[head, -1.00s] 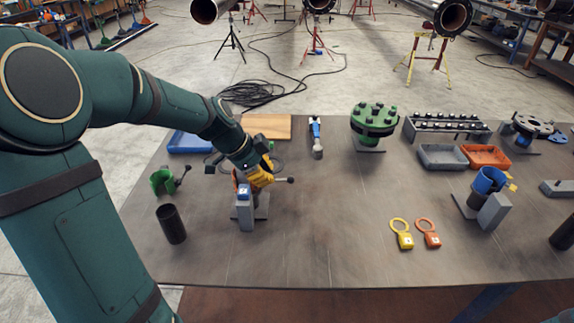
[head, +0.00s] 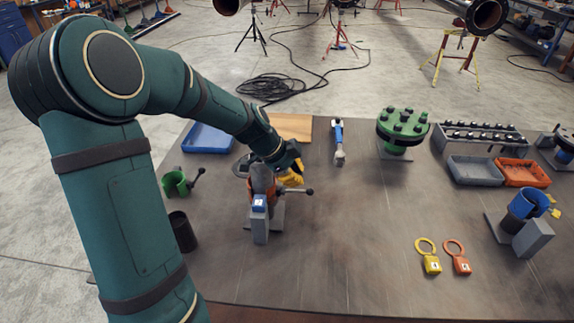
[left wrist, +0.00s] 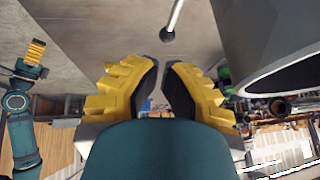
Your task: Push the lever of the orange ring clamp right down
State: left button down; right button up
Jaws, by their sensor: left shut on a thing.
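The orange ring clamp (head: 249,190) sits around an upright grey pipe on a stand at the table's left part, partly hidden. Its lever (head: 309,191), a dark rod with a ball knob, sticks out to the right. The lever's knob (left wrist: 168,35) shows at the top of the left wrist view, apart from the fingers. My left gripper (head: 293,174) has yellow fingers just behind and above the lever. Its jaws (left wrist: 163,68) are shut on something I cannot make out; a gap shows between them. My right gripper (left wrist: 35,52) shows at the left wrist view's edge, its jaws unclear.
The grey pipe (left wrist: 275,50) is close in the left wrist view. A green clamp (head: 176,183) and a dark tube (head: 182,231) stand to the left. A blue-handled tool (head: 338,142) lies behind. The table's middle is clear.

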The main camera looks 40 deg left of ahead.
aim_at(313, 193)
pick_arm(q)
jog(key=x, duration=0.6)
jog(key=shift+w+f, duration=0.15)
jog(key=shift+f, duration=0.1)
jog(key=shift+d, duration=0.1)
pick_arm(e)
jog(key=shift+f, duration=0.15)
pick_arm(q)
jog(key=f+b, duration=0.1)
jog(key=b, duration=0.4)
jog(key=shift+w+d+f, duration=0.1)
jog(key=shift+d+f, duration=0.2)
jog(key=shift+f, duration=0.05)
pick_arm(e)
jog(key=f, duration=0.2)
jog(key=s+f, duration=0.1)
jog(key=f, duration=0.2)
jog(key=shift+s+a, duration=0.15)
pick_arm(q)
jog(key=shift+r, duration=0.1)
